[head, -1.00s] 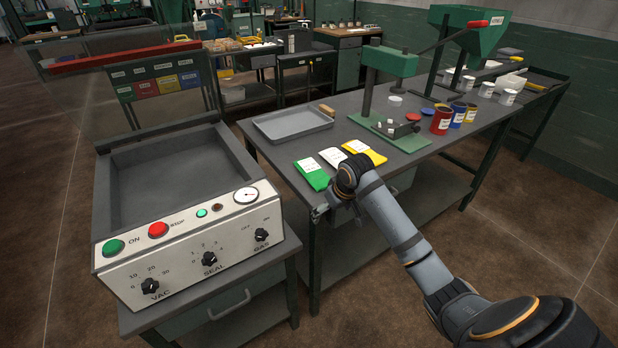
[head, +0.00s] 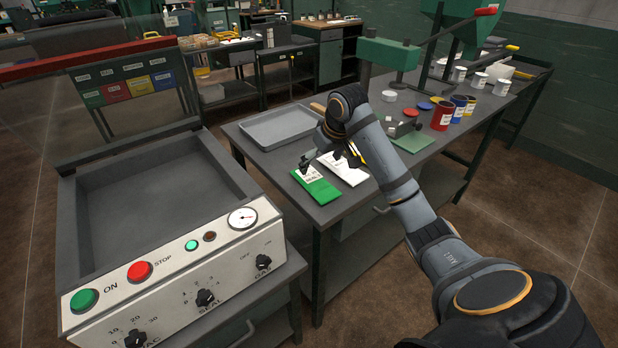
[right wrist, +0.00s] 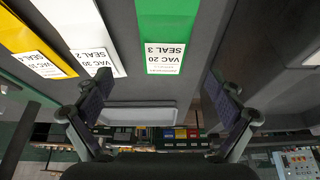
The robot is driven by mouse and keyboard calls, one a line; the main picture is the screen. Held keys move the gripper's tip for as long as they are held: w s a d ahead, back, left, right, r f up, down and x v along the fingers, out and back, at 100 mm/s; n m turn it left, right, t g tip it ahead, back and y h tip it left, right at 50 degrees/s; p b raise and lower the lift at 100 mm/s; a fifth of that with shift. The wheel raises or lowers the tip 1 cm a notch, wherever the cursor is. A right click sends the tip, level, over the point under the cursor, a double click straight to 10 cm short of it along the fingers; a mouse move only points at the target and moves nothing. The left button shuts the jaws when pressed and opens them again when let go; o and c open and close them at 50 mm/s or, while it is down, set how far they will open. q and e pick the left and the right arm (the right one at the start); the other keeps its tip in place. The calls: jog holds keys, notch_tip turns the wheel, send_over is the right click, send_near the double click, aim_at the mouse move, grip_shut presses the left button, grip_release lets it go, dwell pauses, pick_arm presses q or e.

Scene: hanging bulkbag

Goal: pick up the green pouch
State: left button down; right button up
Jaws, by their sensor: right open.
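The green pouch (head: 318,188) lies flat at the near left corner of the grey table, with a white label at its far end. In the right wrist view the green pouch (right wrist: 167,25) is at the top, its label reading VAC 20 SEAL 3. My right gripper (head: 322,158) is over the table just above the pouches, close to the green one's labelled end. The right wrist view shows its two fingers (right wrist: 160,92) spread wide with nothing between them. My left gripper is in neither view.
A white pouch (head: 345,170) lies right beside the green one. A yellow pouch (right wrist: 35,45) lies beyond it, mostly hidden by my arm in the head view. A grey tray (head: 283,126) is behind. The vacuum sealer (head: 170,265) stands left, across a narrow gap.

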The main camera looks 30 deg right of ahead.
aim_at(311, 176)
jog(key=shift+x, duration=1.15)
jog(key=shift+w+a+f, duration=0.3)
jog(key=shift+w+f, duration=0.2)
jog(key=shift+f, duration=0.35)
jog(key=x, duration=0.2)
jog(key=shift+w+a+f, duration=0.1)
jog(key=shift+w+f, duration=0.3)
jog(key=shift+f, duration=0.15)
jog(key=shift+c, duration=0.6)
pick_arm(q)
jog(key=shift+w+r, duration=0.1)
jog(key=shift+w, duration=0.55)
pick_arm(e)
jog(key=c, duration=1.2)
